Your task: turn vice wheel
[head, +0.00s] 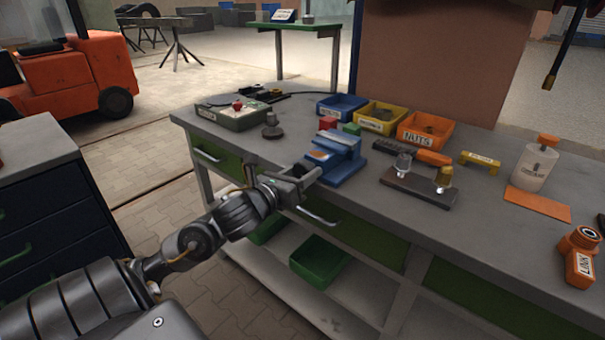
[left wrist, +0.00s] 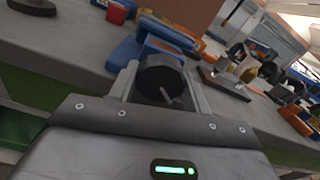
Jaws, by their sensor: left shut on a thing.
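The blue vice (head: 338,160) stands at the front edge of the grey workbench, and its blue body also shows in the left wrist view (left wrist: 128,52). The dark round vice wheel (left wrist: 160,76) is on the vice's near side. My left gripper (head: 301,174) reaches it from the front left. In the left wrist view the two fingers of my left gripper (left wrist: 162,84) stand on either side of the wheel and are shut on it. In the head view the gripper mostly hides the wheel. My right gripper is not in view.
Blue, yellow and orange bins (head: 427,131) stand behind the vice. A dark fixture with two bulb-like parts (head: 420,188) lies to its right. A grey control box (head: 234,115) is at the left.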

